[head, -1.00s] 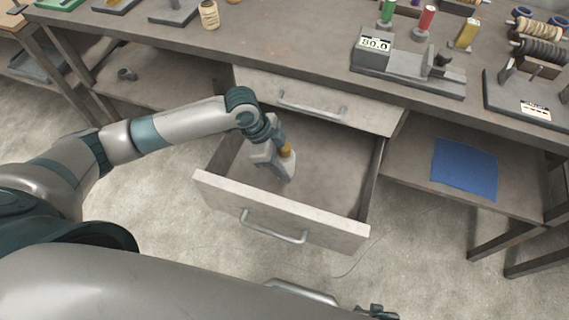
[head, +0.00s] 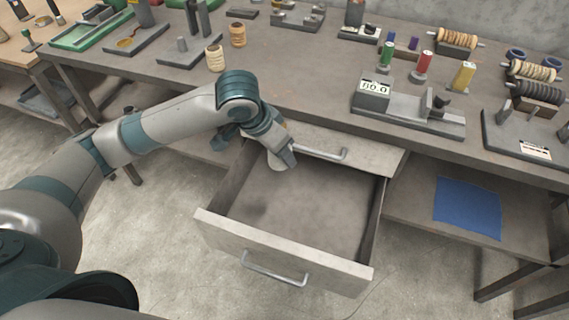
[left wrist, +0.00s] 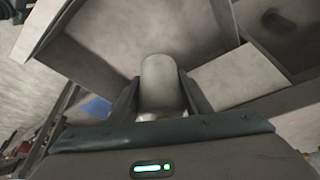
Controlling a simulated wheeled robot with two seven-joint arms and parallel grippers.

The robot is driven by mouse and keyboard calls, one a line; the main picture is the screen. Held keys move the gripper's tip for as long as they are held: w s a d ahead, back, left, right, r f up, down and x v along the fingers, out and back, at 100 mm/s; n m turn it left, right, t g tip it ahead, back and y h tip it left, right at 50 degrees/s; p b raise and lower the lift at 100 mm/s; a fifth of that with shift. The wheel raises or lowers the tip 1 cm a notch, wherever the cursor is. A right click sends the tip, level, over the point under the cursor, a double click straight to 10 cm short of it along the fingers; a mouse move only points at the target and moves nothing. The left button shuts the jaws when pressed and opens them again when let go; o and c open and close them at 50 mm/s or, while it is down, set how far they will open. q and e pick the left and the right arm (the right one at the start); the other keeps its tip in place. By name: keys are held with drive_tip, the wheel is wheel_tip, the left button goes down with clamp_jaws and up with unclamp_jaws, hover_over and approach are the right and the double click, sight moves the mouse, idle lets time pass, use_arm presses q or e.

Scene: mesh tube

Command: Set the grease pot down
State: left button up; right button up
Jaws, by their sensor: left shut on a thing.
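My left gripper (head: 284,152) is at the back left of the open drawer (head: 245,228), just in front of the bench. In the left wrist view the grease pot (left wrist: 160,82), a pale grey rounded cylinder, sits between the two fingers (left wrist: 162,98), which are shut on it. In the head view only a pale bit of the pot (head: 276,163) shows beside the fingers; the rest is hidden by the gripper. The pot appears held above the drawer. My right gripper is not in view.
The bare drawer floor (head: 320,205) looks clear. A closed drawer front with a handle (head: 320,153) is behind it. A blue cloth (head: 468,207) lies on the lower shelf.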

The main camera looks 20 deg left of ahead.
use_arm(q)
drive_tip(key=a+r+n, duration=0.1)
drive_tip(key=r+n, duration=0.1)
drive_tip(key=r+n+y, duration=0.1)
drive_tip(key=r+n, duration=0.1)
drive_tip(key=r, duration=0.1)
drive_tip(key=a+r+n+y, duration=0.1)
drive_tip(key=r, duration=0.2)
drive_tip(key=shift+w+a+r+n+t, duration=0.15)
drive_tip(key=shift+w+a+n+t, duration=0.15)
drive_tip(key=shift+w+n, duration=0.1)
